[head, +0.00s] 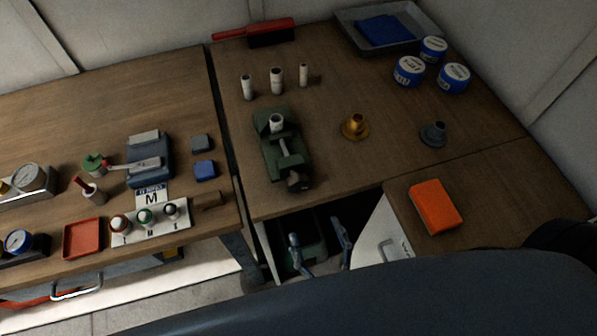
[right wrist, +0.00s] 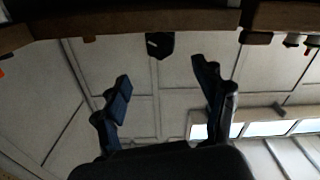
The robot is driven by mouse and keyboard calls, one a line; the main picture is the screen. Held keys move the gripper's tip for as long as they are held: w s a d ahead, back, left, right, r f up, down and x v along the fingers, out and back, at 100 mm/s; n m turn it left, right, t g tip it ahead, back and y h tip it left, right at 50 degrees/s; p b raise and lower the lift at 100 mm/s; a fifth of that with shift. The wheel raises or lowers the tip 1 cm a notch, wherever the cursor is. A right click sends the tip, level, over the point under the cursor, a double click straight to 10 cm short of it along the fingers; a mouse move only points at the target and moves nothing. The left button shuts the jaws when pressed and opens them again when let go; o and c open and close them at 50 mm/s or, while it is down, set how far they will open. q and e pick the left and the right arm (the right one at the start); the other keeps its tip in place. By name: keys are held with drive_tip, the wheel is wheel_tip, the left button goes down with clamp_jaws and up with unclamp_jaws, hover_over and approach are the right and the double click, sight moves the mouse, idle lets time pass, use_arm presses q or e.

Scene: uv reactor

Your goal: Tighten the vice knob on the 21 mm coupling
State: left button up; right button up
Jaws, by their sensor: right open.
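A green vice (head: 267,154) stands near the front edge of the wooden table, with a white coupling (head: 277,124) upright at its jaws. I cannot read the coupling's size or tell how firmly it is gripped. The vice's dark knob (head: 299,183) is at its front end, by the table edge. A dark shape at the table edge in the right wrist view (right wrist: 160,45) looks like this knob. My right gripper (head: 315,231) is open and empty, below and in front of the table edge, apart from the knob. Its two fingers also show spread in the right wrist view (right wrist: 160,75). My left gripper is out of view.
Three white cylinders (head: 277,81) stand behind the vice. A brass flanged part (head: 355,127) and a grey one (head: 433,134) stand to the right. An orange block (head: 436,206) lies front right. A white cabinet front (head: 377,240) is close right of my right gripper.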

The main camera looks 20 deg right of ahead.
sight(299, 188)
drive_tip(key=w, duration=0.1)
drive_tip(key=w+p, duration=0.1)
drive_tip(key=w, duration=0.3)
drive_tip(key=shift+w+a+r, duration=0.1)
drive_tip(key=shift+w+r, duration=0.15)
drive_tip(key=w, duration=0.2)
drive_tip(key=w+p, duration=0.1)
drive_tip(key=w, duration=0.2)
drive_tip(key=shift+w+f+p, duration=0.2)
drive_tip(key=shift+w+p, duration=0.1)
drive_tip(key=shift+w, duration=0.05)
drive_tip(key=shift+w+a, duration=0.1)
drive_tip(key=shift+w, duration=0.45)
drive_tip(key=c, duration=1.2)
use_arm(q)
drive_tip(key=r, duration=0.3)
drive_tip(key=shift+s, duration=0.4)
use_arm(e)
drive_tip(key=shift+o, duration=0.2)
